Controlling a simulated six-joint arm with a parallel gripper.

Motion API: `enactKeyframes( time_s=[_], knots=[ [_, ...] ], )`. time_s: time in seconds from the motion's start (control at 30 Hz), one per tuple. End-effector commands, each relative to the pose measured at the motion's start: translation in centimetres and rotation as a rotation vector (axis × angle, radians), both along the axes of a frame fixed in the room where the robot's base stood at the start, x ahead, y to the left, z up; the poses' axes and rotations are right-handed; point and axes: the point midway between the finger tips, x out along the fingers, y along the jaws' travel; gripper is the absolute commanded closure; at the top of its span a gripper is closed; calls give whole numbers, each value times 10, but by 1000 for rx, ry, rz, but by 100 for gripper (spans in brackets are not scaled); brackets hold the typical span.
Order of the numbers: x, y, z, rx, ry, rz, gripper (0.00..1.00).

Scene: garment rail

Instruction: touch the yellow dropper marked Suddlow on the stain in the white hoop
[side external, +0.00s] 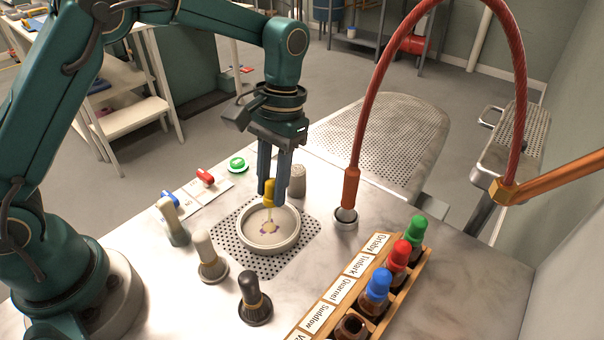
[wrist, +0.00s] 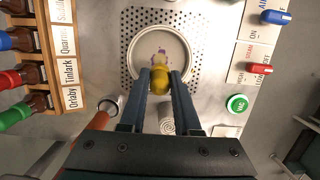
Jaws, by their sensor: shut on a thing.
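My gripper (side external: 268,188) is shut on the yellow dropper (side external: 270,196) and holds it upright, tip down, over the white hoop (side external: 266,249). The dropper's yellow bulb shows between my fingers in the wrist view (wrist: 160,83). The hoop holds pale cloth with a purple and tan stain (side external: 264,229) near its middle; the stain also shows in the wrist view (wrist: 158,57). The dropper's thin tip is at or just above the stain; I cannot tell whether it touches. An uncapped brown bottle (side external: 350,328) stands by the Suddlow label (side external: 317,318) in the rack.
The wooden rack (side external: 406,288) also holds bottles with green, red and blue caps. Several brushes (side external: 255,300) stand front left of the hoop. A red hose with an orange nozzle (side external: 350,188) stands to its right. Switches and a green button (side external: 237,164) lie behind left.

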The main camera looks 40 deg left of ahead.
Motion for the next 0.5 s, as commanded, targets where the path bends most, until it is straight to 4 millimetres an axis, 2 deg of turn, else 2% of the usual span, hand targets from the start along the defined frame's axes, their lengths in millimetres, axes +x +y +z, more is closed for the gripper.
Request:
enactKeyframes(
  time_s=[0.5],
  knots=[
    [0, 0, 40, 0, -3, 0, 100]
  ],
)
